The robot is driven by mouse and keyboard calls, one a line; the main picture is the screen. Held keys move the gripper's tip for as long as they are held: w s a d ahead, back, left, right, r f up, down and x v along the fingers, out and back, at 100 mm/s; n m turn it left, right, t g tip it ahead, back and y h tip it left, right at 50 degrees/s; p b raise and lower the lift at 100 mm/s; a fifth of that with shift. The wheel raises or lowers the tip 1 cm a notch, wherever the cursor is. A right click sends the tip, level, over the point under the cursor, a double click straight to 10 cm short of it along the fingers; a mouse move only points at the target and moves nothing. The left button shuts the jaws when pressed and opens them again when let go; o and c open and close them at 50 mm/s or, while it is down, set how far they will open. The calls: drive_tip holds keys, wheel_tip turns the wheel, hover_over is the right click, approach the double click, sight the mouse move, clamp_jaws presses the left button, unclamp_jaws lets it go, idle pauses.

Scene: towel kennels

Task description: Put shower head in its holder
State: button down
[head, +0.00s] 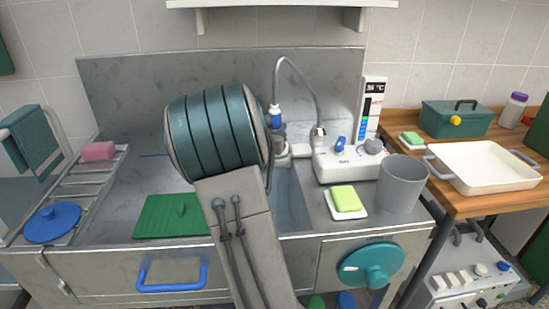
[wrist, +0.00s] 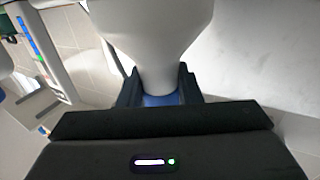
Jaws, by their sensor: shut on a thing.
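The shower head (wrist: 158,30) fills the top middle of the wrist view as a white flared body with a blue band at its neck. My gripper (wrist: 159,88) is shut on it around that neck, one black finger on each side. In the head view my arm hides the gripper and most of the sink. A grey hose (head: 298,68) arches from the white heater unit (head: 345,165) down to a blue and white piece (head: 275,117) beside my arm, which looks like part of the shower head. I cannot make out the holder for certain.
A grey cup (head: 401,185) and a yellow-green sponge (head: 346,198) stand right of the sink basin (head: 287,205). A green board (head: 172,217) lies left. The steel backsplash (head: 130,95) rises behind, with a shelf (head: 280,4) above. A white tray (head: 485,167) sits on the wooden table.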

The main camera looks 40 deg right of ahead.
drive_tip(key=shift+f, duration=0.15)
drive_tip(key=shift+f+b, duration=0.45)
drive_tip(key=shift+b, duration=0.15)
drive_tip(key=shift+f, duration=0.2)
idle(0.6)
drive_tip(key=c, duration=0.9)
unclamp_jaws()
drive_tip(key=shift+c, duration=0.2)
drive_tip(key=shift+a, duration=0.1)
drive_tip(key=v, duration=1.3)
drive_tip(key=shift+s+a, duration=0.2)
drive_tip(key=shift+s, duration=0.05)
